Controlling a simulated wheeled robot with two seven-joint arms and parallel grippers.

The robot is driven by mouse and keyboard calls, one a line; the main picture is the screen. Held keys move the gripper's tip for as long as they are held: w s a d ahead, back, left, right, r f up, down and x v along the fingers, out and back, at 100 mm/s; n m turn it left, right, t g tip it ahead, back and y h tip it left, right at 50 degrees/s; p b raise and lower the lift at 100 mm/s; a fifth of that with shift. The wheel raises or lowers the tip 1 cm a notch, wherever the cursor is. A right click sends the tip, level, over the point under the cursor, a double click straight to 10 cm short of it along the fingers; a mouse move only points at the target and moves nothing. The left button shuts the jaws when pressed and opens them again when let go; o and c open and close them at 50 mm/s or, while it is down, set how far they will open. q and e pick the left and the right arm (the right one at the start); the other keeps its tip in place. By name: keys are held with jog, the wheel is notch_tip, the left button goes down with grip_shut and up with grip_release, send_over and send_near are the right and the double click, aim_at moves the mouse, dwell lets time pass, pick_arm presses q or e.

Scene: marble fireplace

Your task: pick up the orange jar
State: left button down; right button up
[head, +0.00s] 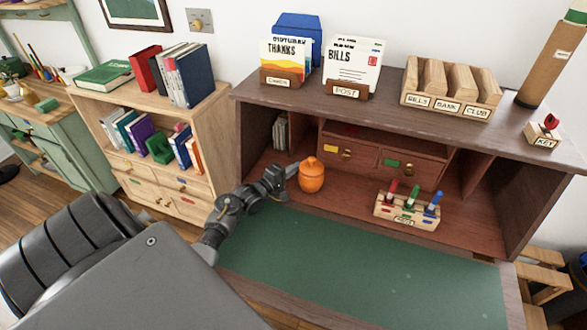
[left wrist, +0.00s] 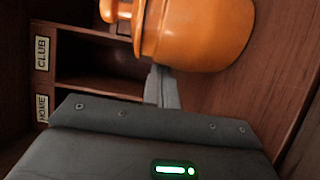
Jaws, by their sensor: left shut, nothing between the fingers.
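The orange jar (head: 311,177) stands upright with its lid on, on the wooden floor of the desk's open compartment. In the left wrist view the jar (left wrist: 195,32) fills the upper middle, close in front of the fingers. My left gripper (head: 292,170) reaches in from the left, its fingertips just left of the jar. In the left wrist view the left gripper's fingers (left wrist: 162,90) are together and empty, at the jar's edge; I cannot tell whether they touch it. My right gripper is not in view.
A wooden pen holder (head: 406,211) with several markers stands right of the jar. Small drawers (head: 378,160) are behind it, and the desk's top shelf (head: 385,110) hangs above. The green desk mat (head: 350,265) in front is clear. A bookcase (head: 170,150) stands at left.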

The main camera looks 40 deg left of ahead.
aim_at(302, 177)
pick_arm(q)
jog(key=d+p, duration=0.1)
jog(key=s+d+p, duration=0.1)
jog(key=d+p, duration=0.1)
jog(key=s+d+r+p, duration=0.1)
jog(key=d, duration=0.1)
jog(key=shift+s+p, duration=0.2)
jog(key=shift+p, duration=0.1)
jog(key=d, duration=0.1)
jog(key=s+d+p, duration=0.1)
jog(key=d, duration=0.1)
jog(key=shift+s+d+f+p, duration=0.3)
jog(key=shift+s+p, duration=0.1)
jog(key=shift+d+f, duration=0.1)
jog(key=shift+f, duration=0.1)
